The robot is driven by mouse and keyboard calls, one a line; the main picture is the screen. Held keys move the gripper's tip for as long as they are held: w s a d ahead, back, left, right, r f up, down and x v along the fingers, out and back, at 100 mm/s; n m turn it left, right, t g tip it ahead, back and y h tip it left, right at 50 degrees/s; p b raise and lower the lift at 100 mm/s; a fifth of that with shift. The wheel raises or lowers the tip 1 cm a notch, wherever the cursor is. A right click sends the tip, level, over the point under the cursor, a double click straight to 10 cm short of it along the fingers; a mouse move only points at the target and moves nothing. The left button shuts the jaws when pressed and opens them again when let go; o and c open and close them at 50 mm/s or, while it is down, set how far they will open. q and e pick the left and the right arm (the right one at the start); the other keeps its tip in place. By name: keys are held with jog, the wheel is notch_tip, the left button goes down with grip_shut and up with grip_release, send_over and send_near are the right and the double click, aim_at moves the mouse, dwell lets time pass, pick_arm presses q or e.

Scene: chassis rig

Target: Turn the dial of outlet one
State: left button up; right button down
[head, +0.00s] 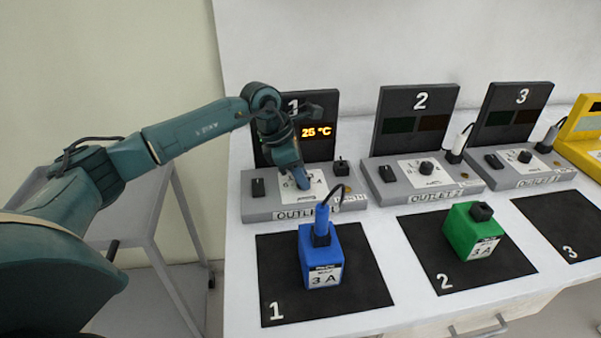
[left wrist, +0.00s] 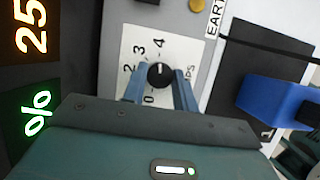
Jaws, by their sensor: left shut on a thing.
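Outlet one (head: 345,203) is a grey box on the bench, with a panel marked 1 (head: 318,150) behind it. Its dial (left wrist: 161,75) is a small black round knob on a white amps scale plate (left wrist: 140,45), seen in the left wrist view. My left gripper (head: 302,184) reaches down to it from the left, its blue fingers on either side of the knob and shut on it. In the head view the gripper hides the dial. The knob's exact setting is hard to read. My right gripper is not in view.
A blue 3 A block (head: 318,262) stands on black mat 1 (head: 365,275), with a blue plug and lead on top. A green block (head: 466,235) stands on mat 2 (head: 515,262). Outlet two (head: 452,186) and outlet three (head: 545,165) stand to the right. Panel 1 shows 25 °C.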

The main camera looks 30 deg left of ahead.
pick_arm(q)
jog(key=n, duration=0.2)
jog(key=n+t+y, duration=0.1)
jog(key=n, duration=0.1)
jog(key=shift+s+d+n+b, duration=0.1)
jog(key=shift+d+n+b, duration=0.05)
jog(key=shift+n+b, duration=0.15)
jog(key=shift+n+t+y+b, duration=0.4)
jog(key=shift+n+y, duration=0.2)
jog(key=shift+n, duration=0.8)
jog(key=o, duration=1)
jog(key=shift+c, duration=0.2)
jog(key=shift+r, duration=0.1)
jog(key=v, duration=1.3)
jog(key=shift+d, duration=0.1)
